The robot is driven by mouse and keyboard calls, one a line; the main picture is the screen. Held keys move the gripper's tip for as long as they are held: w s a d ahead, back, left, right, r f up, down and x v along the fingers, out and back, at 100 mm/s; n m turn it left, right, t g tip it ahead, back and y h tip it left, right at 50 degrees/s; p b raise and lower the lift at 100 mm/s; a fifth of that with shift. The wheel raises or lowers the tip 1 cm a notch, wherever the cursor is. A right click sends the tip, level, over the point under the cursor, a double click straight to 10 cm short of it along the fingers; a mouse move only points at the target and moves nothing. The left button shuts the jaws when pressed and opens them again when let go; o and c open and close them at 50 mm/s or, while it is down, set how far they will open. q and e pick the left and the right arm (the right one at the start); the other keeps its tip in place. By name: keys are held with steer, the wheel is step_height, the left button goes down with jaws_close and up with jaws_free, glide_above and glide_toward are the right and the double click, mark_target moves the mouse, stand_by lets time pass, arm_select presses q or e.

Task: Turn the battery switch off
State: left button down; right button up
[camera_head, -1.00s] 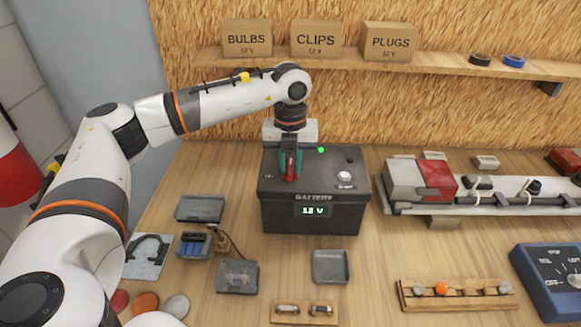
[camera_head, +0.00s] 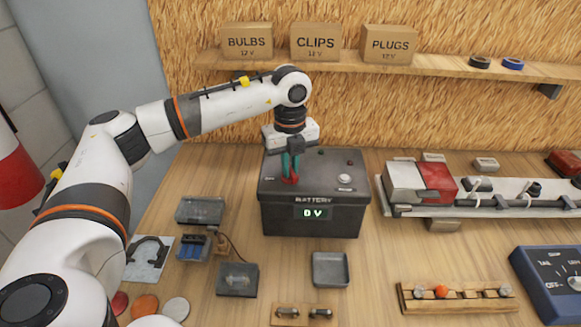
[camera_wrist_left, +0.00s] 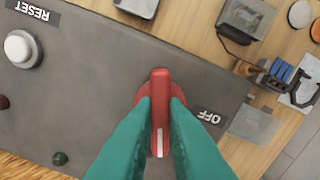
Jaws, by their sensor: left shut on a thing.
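The battery (camera_head: 335,225) is a dark grey box on the bench, and its front display (camera_head: 314,213) reads 0 V. The red battery switch (camera_head: 289,180) is on the left of its top; it also shows in the left wrist view (camera_wrist_left: 160,80) as a raised red handle on a round red base. My left gripper (camera_head: 290,168) comes down from above with its teal fingers shut on the handle, one on each side. The OFF label (camera_wrist_left: 208,117) lies beside the right finger in the wrist view. My right gripper is not in view.
A white RESET button (camera_head: 344,179) and unlit green (camera_head: 320,152) and red indicators are on the battery top. Small trays (camera_head: 330,270) lie in front. A shelf with boxes runs behind.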

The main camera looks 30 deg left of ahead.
arm_select(q)
steer(key=shift+n, duration=0.4)
steer(key=n, duration=0.3)
steer(key=shift+n, duration=1.1)
steer(key=n+p, duration=0.1)
steer(key=n, duration=0.4)
